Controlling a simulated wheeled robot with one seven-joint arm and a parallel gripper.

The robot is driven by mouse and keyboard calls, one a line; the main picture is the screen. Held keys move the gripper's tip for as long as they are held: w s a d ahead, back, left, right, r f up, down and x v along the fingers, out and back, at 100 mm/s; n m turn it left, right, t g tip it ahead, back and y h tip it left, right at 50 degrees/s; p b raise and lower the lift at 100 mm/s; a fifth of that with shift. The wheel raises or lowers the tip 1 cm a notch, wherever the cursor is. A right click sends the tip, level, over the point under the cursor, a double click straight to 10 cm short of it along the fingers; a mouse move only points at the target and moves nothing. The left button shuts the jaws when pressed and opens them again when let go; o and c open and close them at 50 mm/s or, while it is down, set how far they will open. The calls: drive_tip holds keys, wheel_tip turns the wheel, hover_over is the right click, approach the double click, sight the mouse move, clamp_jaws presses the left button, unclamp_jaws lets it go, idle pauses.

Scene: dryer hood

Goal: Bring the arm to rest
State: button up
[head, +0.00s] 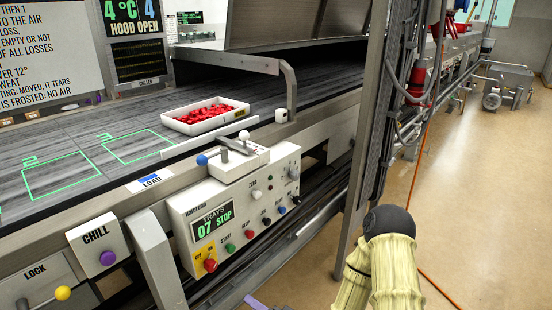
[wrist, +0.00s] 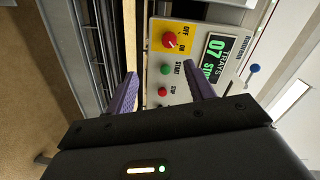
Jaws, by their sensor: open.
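My gripper (wrist: 162,90) shows in the wrist view with its two purple fingers apart and nothing between them. Behind the fingers is the control panel (wrist: 158,60), with a red OFF/ON knob, a green START button and a red STOP button. In the head view my pale-sleeved arm with a dark joint (head: 388,225) is at the lower right. A purple fingertip (head: 254,303) shows at the bottom edge, below the control panel (head: 222,195); the rest of the gripper is out of that view. The panel display (head: 212,221) reads 07 STOP.
A white tray of red pieces (head: 208,113) rests on the grey conveyor (head: 60,150) beside green outlined squares. A wall sign (head: 138,30) reads HOOD OPEN. A metal post (head: 362,120) stands close to my arm. The floor (head: 480,200) at right is mostly clear, with an orange cable.

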drive_tip(key=w+d+f+n+g+h, duration=0.1)
drive_tip(key=w+d+n+g+h, duration=0.1)
drive_tip(key=d+n+g+h, duration=0.45)
drive_tip(key=s+d+r+m+h, duration=0.1)
drive_tip(key=s+d+r+h, duration=0.25)
drive_tip(key=d, duration=0.25)
drive_tip(key=s+d+r+m+h, duration=0.1)
drive_tip(key=s+d+r+h, duration=0.2)
drive_tip(key=d, duration=0.4)
drive_tip(key=s+r+g, duration=0.2)
drive_tip(key=s+r, duration=0.2)
drive_tip(key=r, duration=0.2)
drive_tip(key=w+p+v, duration=0.2)
drive_tip(key=p+v, duration=1)
drive_tip(key=p, duration=0.1)
drive_tip(key=w+a+r+p+v, duration=0.1)
drive_tip(key=w+p+v, duration=0.2)
drive_tip(key=p+v, duration=1)
drive_tip(key=shift+d+r+p, duration=0.2)
drive_tip(key=shift+d+p, duration=0.25)
drive_tip(key=shift+d, duration=0.05)
